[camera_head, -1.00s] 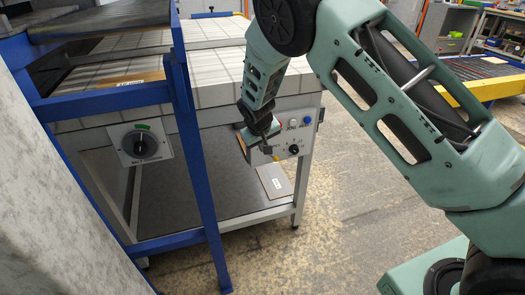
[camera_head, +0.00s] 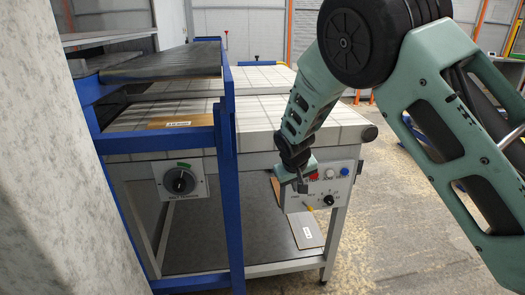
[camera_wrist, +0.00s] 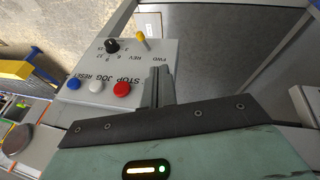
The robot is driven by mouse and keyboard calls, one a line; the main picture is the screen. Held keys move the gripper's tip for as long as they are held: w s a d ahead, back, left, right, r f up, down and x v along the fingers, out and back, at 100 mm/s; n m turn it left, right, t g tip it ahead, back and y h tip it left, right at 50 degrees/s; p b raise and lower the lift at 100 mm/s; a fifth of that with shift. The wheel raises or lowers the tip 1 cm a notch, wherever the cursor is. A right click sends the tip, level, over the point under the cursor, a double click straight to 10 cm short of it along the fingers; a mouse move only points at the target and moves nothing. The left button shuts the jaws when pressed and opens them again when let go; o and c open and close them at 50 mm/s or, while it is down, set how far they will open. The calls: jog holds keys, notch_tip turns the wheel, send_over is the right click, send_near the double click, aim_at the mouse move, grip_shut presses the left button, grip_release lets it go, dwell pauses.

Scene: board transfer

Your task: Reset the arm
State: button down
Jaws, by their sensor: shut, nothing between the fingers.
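My gripper (camera_head: 299,184) hangs from my arm in front of the control panel on the front of the tiled table, at the panel's left part. In the wrist view its fingers (camera_wrist: 160,85) are shut together with nothing between them, close to the panel (camera_wrist: 100,65). The fingers appear beside the red STOP button (camera_wrist: 121,89); I cannot tell whether they touch the panel. The white JOG button (camera_wrist: 96,85), the blue RESET button (camera_wrist: 74,83), a black knob (camera_wrist: 112,46) and a yellow lever (camera_wrist: 142,36) show there too.
The tiled table (camera_head: 262,112) has a lower shelf with a labelled board (camera_head: 304,228). A blue frame (camera_head: 229,170) stands at its left, beside a black rotary switch (camera_head: 180,182). A pale wall (camera_head: 50,180) fills the left edge. Floor is open at the right (camera_head: 390,220).

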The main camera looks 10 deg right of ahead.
jog(key=s+a+r+n+g+y, duration=0.15)
jog(key=s+a+r, duration=0.25)
jog(key=s, duration=0.5)
jog(key=s+a+r+g+y, duration=0.15)
jog(key=s+a+r, duration=0.25)
jog(key=s, duration=0.6)
jog(key=s+d+r+n+g, duration=0.1)
jog(key=s+r+n, duration=0.1)
jog(key=s, duration=0.8)
jog(key=s+r+n, duration=0.2)
jog(key=s, duration=0.8)
notch_tip(320, 180, up, 13)
jog(key=p, duration=1.3)
jog(key=shift+s+r, duration=0.15)
jog(key=shift+s, duration=0.25)
